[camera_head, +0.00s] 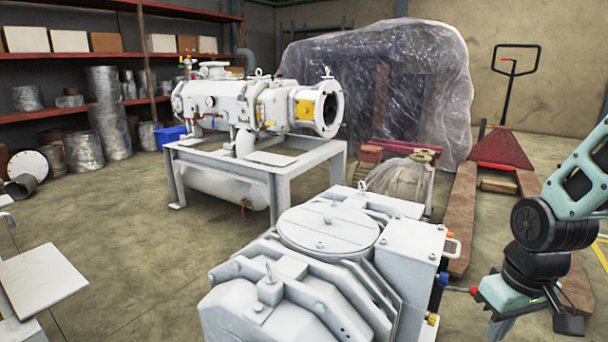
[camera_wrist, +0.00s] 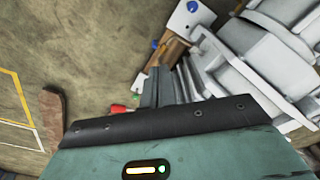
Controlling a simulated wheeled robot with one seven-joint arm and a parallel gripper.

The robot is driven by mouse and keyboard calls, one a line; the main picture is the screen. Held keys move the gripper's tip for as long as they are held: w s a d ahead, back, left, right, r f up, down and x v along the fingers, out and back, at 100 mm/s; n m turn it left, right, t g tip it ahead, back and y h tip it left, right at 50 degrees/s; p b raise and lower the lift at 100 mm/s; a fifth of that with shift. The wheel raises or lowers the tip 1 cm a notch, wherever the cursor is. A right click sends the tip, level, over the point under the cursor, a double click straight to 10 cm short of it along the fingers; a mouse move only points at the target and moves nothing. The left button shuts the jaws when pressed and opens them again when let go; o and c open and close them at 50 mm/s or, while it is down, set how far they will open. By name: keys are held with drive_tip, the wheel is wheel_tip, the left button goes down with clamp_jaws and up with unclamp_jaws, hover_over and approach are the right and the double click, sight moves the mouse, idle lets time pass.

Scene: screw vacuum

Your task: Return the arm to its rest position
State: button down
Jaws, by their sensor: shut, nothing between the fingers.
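My arm (camera_head: 574,190) comes in at the right side of the head view, with pale green links and dark joints. It is bent, and its wrist hangs down beside the right side of the white vacuum machine (camera_head: 330,230). My gripper (camera_head: 499,328) is low at the right, partly cut off by the bottom edge. In the wrist view my gripper (camera_wrist: 168,82) shows two grey fingers together, with nothing between them. The machine's white housing (camera_wrist: 270,50) lies right of the fingers there. I cannot tell the exact gap between fingers and machine.
A red-tipped part (camera_wrist: 120,108) is close left of the fingers. A second white machine on a grey frame (camera_head: 262,170) stands behind. A red pallet jack (camera_head: 500,150) and a plastic-wrapped load (camera_head: 385,85) are at the back. Bare floor (camera_wrist: 60,40) lies left in the wrist view.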

drive_tip(key=s+a+r+n+p, duration=0.1)
drive_tip(key=s+a+r+n, duration=0.25)
drive_tip(key=s+a, duration=0.45)
drive_tip(key=s+a+r+n+p, duration=0.1)
drive_tip(key=s+a+r+n, duration=0.1)
drive_tip(key=s+a+r, duration=0.6)
wheel_tip(320, 180, up, 34)
drive_tip(key=w+a+p, duration=0.2)
drive_tip(key=p, duration=3.5)
drive_tip(key=shift+a+r+g+p, duration=0.2)
drive_tip(key=shift+a+g+p, duration=0.05)
drive_tip(key=shift+g+p, duration=0.15)
